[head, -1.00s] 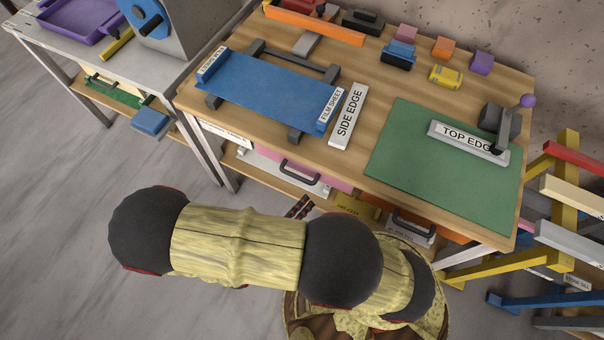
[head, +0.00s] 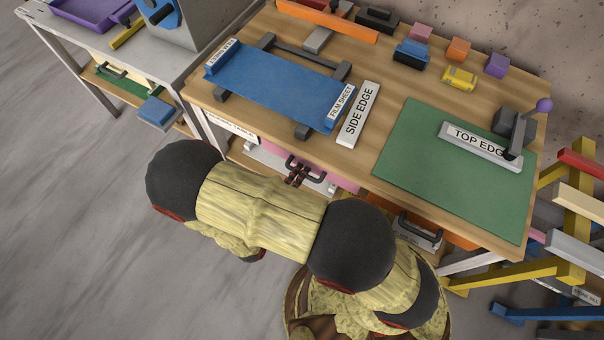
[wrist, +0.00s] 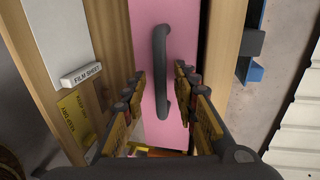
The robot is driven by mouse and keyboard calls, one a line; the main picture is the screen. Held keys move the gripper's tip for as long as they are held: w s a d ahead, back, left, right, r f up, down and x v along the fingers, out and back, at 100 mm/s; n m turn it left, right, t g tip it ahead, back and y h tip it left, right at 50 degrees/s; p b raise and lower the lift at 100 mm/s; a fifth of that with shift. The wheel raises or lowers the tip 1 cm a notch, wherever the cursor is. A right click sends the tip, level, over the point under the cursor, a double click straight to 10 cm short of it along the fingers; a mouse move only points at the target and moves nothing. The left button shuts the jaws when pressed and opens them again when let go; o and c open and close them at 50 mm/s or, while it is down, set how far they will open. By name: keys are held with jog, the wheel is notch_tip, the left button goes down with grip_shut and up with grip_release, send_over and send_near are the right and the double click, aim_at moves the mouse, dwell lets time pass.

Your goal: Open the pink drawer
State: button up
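The pink drawer (head: 345,184) is under the wooden workbench, its front partly hidden by my gripper. Its dark bar handle (head: 318,176) is on the front. In the wrist view the pink front (wrist: 148,40) fills the middle, with the handle (wrist: 159,70) running up and down the picture. My gripper (wrist: 160,79) is open, with one finger on each side of the handle and a gap to both. In the head view my gripper (head: 297,174) is at the handle. I cannot tell how deep the fingers reach around it.
An orange drawer (head: 460,236) is to the right under the bench. The bench top holds a blue film sheet (head: 275,85) and a green mat (head: 455,175). A rack of coloured bars (head: 570,240) stands at the right. Grey floor (head: 70,220) is clear at left.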

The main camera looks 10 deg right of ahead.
jog(key=shift+x, duration=0.85)
jog(key=shift+c, duration=1.2)
grip_shut()
